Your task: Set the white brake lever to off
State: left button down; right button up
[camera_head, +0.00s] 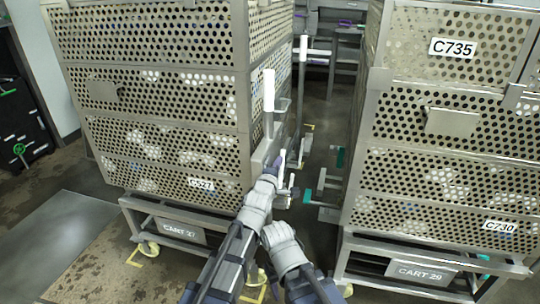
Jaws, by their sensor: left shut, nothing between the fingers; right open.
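A white brake lever (269,90) stands upright at the near corner of the left cart (241,120), on a grey metal bracket. A second white lever (304,46) stands farther back in the gap between the carts. My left gripper (277,166) is shut and empty, low beside the left cart's side and below the nearer white lever, apart from its handle. My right gripper (277,236) is lower and nearer, beside my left forearm. It is open, but its fingers are mostly hidden by its own wrist. I cannot read which lever position is off.
A right perforated cart (448,122) labelled C735 stands across a narrow gap. Teal-ended fittings (308,196) stick out low in that gap. Caster wheels (149,248) and cart base frames are near the floor. Open floor (60,225) lies at the lower left.

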pick_arm(q)
jog(key=shift+w+d+r+g+y+p, duration=0.2)
jog(key=shift+w+g+p, duration=0.35)
jog(key=shift+p, duration=0.45)
jog(key=shift+w+d+r+g+y+p, duration=0.1)
jog(key=shift+w+d+g+y+p, duration=0.15)
jog(key=shift+w+g+p, duration=0.55)
jog(key=shift+s+f, duration=0.2)
jog(key=shift+f, duration=0.05)
jog(key=shift+w+d+f, duration=0.15)
jog(key=shift+w+f, duration=0.05)
jog(key=shift+w, duration=0.1)
jog(key=shift+w+r, duration=0.1)
